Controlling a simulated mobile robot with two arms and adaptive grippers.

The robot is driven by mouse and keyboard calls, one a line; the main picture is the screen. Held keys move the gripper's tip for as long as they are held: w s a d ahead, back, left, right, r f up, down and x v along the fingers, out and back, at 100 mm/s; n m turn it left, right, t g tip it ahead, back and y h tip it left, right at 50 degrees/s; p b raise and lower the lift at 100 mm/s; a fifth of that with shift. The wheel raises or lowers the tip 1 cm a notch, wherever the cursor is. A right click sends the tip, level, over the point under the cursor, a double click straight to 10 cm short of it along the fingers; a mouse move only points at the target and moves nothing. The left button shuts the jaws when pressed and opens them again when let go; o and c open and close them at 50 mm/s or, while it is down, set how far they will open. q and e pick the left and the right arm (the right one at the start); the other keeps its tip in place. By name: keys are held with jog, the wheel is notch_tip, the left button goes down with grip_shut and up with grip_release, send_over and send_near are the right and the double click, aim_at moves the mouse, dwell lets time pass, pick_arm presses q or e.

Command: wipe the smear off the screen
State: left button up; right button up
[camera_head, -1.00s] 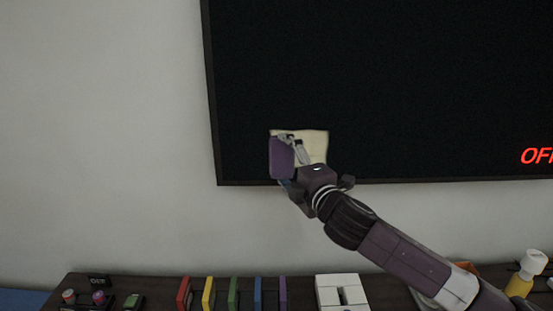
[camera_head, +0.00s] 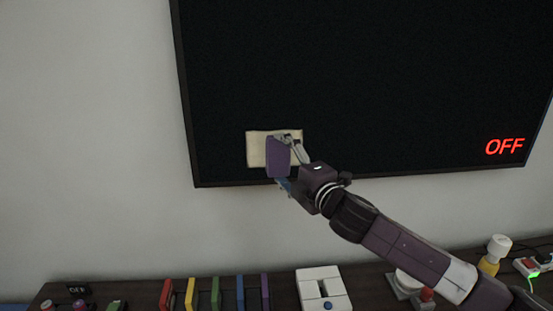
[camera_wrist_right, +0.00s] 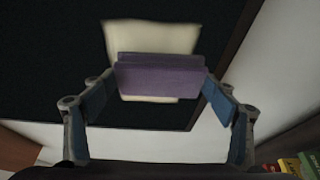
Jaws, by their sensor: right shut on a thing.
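The dark screen (camera_head: 370,80) hangs on the wall with red "OFF" lettering at its lower right. I cannot make out a smear on it. My right gripper (camera_head: 283,158) is shut on a purple block-like handle (camera_head: 277,158) with a flat cream pad (camera_head: 256,149) behind it. The pad is at the lower left part of the screen, near the bottom frame. In the right wrist view the purple handle (camera_wrist_right: 160,77) sits between both fingers, and the cream pad (camera_wrist_right: 150,35) is beyond it. I cannot tell if the pad touches the screen. My left gripper is not in view.
A dark table (camera_head: 140,293) runs below the screen. On it are several coloured upright slabs (camera_head: 215,294), a white box (camera_head: 322,288), a yellow bottle with a white top (camera_head: 492,257) and a power strip (camera_head: 530,266). Bare wall lies left of the screen.

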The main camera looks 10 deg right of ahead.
aim_at(271, 149)
jog(key=d+p, duration=0.3)
jog(key=d, duration=0.4)
jog(key=shift+a, duration=2.25)
jog(key=shift+a+p, duration=0.4)
jog(key=shift+a, duration=1.95)
jog(key=shift+w+a, duration=0.1)
jog(key=shift+a, duration=2.8)
notch_tip(271, 149, up, 3)
jog(key=p, duration=0.3)
jog(key=shift+d+p, duration=1.05)
jog(key=shift+d, duration=1.8)
jog(key=shift+d+f+p, duration=0.1)
jog(key=shift+d+p, duration=1)
jog(key=shift+d, duration=3.4)
jog(key=shift+a+p, duration=0.45)
jog(key=shift+a, duration=5.35)
